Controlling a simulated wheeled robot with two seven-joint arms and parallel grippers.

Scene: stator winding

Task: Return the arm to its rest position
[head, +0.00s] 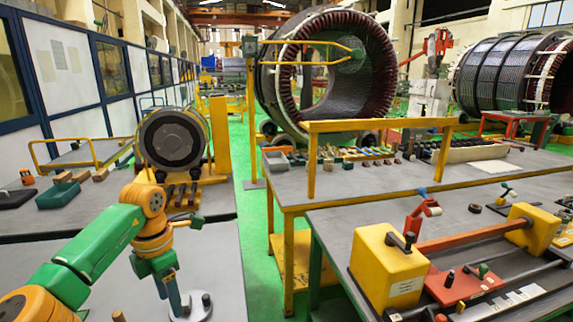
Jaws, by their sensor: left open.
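My left arm (98,245), green and orange, comes in from the lower left and bends down at an orange wrist. My left gripper (174,298) points down over the left table and is open. No held object shows between its fingers. It is beside or just above a pale round base (203,312) with a dark knob; I cannot tell whether they touch. My right arm and right gripper are not in view.
A grey table (215,265) lies under my left gripper. Behind are a dark cylindrical machine (172,138) and a green box (58,195). A green floor aisle (256,240) separates the tables. At right stands a yellow-block fixture (388,270); a large stator (330,65) stands at back.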

